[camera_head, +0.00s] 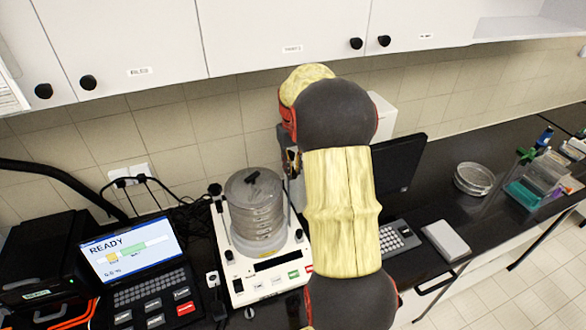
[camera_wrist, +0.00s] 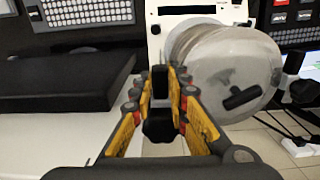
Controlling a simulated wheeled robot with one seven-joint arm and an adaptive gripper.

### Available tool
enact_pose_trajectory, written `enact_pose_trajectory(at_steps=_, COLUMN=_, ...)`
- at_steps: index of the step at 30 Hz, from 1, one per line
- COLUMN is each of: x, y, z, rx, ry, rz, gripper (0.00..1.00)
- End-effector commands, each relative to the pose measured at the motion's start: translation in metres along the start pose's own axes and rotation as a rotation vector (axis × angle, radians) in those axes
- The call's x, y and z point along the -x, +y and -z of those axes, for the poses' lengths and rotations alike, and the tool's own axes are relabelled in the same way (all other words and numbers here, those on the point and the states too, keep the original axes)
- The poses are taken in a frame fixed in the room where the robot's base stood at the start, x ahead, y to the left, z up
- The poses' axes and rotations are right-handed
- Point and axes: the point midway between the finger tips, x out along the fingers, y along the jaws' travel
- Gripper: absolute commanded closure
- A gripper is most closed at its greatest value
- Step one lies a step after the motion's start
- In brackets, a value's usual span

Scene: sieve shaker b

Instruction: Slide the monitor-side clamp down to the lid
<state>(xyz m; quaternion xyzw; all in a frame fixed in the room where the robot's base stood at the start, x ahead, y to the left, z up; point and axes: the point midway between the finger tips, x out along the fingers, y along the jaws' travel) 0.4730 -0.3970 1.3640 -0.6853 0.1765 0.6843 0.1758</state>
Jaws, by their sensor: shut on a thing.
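The sieve shaker (camera_head: 240,285) is a white machine bearing a stack of clear sieves (camera_head: 258,218). Its round lid (camera_head: 240,188) has a black handle, and the lid also shows in the wrist view (camera_wrist: 215,75). My gripper (camera_wrist: 160,88) is shut on the black monitor-side clamp (camera_wrist: 158,126), close beside the lid's edge. In the head view my arm hides most of the gripper and this clamp, right of the stack. The other clamp (camera_head: 215,189) has a black knob and stands left of the stack; it also shows in the wrist view (camera_wrist: 294,62). I cannot tell the held clamp's height against the lid.
A dark monitor (camera_head: 402,160) stands right of my arm, with a keyboard (camera_head: 398,238) before it. A laptop-like console (camera_head: 135,250) reading READY stands left of the shaker. Clear dishes (camera_head: 474,178) and racks stand far right. White cabinets (camera_head: 270,45) hang above.

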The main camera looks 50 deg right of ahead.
Motion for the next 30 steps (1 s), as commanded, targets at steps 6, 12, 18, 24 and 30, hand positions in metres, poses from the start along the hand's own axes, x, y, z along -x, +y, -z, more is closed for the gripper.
enact_pose_trajectory(at_steps=6, x=-0.033, y=0.000, z=-0.001, rx=0.000, ry=-0.003, rz=0.001, gripper=1.00)
enact_pose_trajectory(at_steps=12, x=-0.032, y=0.000, z=-0.001, rx=0.000, ry=-0.002, rz=0.000, gripper=1.00)
enact_pose_trajectory(at_steps=18, x=-0.032, y=0.000, z=0.000, rx=0.000, ry=-0.001, rz=0.000, gripper=0.78)
enact_pose_trajectory(at_steps=24, x=-0.032, y=0.000, z=0.000, rx=0.000, ry=-0.001, rz=0.000, gripper=0.66)
enact_pose_trajectory(at_steps=30, x=-0.032, y=0.000, z=0.000, rx=0.000, ry=-0.001, rz=0.000, gripper=0.65)
